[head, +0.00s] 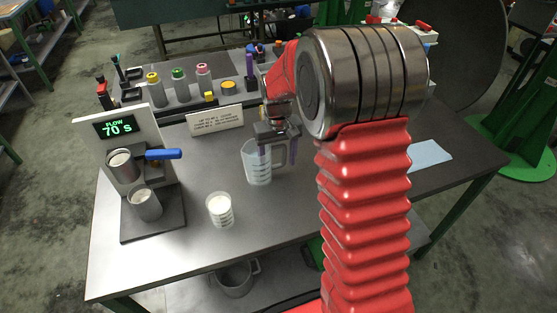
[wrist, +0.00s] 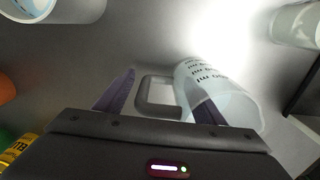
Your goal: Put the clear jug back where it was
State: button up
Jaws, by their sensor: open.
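The clear jug (head: 257,165) stands upright on the grey table, right of centre, with printed marks on its wall and its handle to the right. In the wrist view the jug (wrist: 225,92) shows its printing and its grey squared handle (wrist: 140,100). My gripper (head: 279,152) is open at the handle side of the jug. In the wrist view its two dark purple fingers (wrist: 162,80) stand on either side of the handle, with one finger overlapping the jug's wall. Whether they touch it, I cannot tell.
A beaker of white liquid (head: 220,209) stands in front of the jug. Left is a flow stand (head: 126,128) reading 70 S, with a blue handle and a metal cup (head: 145,203). A sign (head: 215,120) and a bottle row (head: 180,85) are behind. A blue cloth (head: 429,155) lies right.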

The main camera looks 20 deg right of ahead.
notch_tip(320, 180, up, 12)
jog(key=shift+f, duration=0.25)
jog(key=shift+r, duration=0.35)
dwell(0.5)
jog(key=shift+s+r, duration=0.2)
jog(key=s+a+r+t, duration=0.35)
jog(key=s+r, duration=0.35)
jog(key=s, duration=0.6)
jog(key=s+a+f+t, duration=0.1)
jog(key=s+a+t, duration=0.1)
jog(key=s, duration=1)
jog(key=shift+s+a, duration=0.15)
jog(key=shift+s, duration=0.2)
